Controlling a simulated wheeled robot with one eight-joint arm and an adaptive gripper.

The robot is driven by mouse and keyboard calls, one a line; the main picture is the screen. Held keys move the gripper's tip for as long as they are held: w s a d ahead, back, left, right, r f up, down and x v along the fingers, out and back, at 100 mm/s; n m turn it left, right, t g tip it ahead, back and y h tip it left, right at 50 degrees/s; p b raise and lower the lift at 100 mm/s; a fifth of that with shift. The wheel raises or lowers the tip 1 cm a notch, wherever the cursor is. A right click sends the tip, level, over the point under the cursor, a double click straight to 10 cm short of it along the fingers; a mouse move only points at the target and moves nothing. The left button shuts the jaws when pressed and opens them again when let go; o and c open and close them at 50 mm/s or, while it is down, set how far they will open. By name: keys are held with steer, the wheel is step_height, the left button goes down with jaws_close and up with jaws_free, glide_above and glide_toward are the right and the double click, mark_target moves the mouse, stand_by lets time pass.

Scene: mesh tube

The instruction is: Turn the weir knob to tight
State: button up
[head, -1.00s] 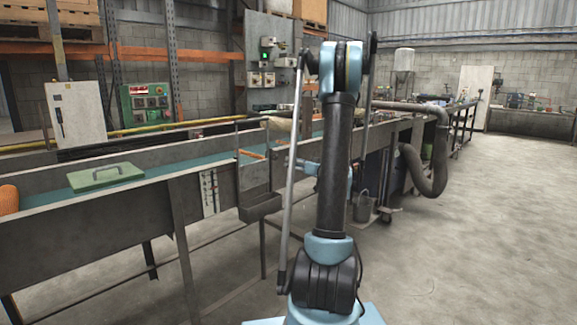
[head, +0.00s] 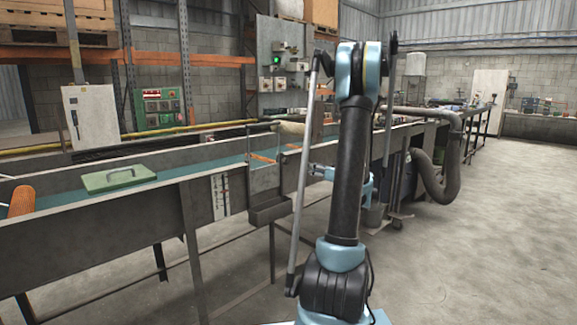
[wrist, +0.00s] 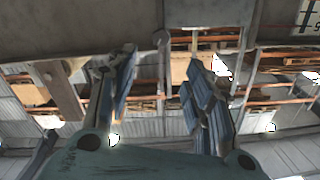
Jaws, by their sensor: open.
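My gripper (wrist: 163,62) shows in the wrist view with its two blue-grey fingers spread and nothing between them. In the head view my arm stands in front, and a light-blue part of its end (head: 322,172) shows just right of a framed gate (head: 263,160) with orange rods on the long trough (head: 100,240). This gate may be the weir; I cannot make out its knob for certain. In the wrist view a small rounded dark part (wrist: 160,39) sits beyond the fingertips at a grey metal edge; I cannot tell whether it is the knob.
A thick bent pipe (head: 450,170) stands at the right. The concrete floor (head: 480,260) at right is clear.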

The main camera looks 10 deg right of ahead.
mark_target(287, 161)
steer(key=x, duration=1.5)
steer(key=shift+w+a, duration=0.2)
steer(key=shift+w, duration=0.05)
steer(key=c, duration=1)
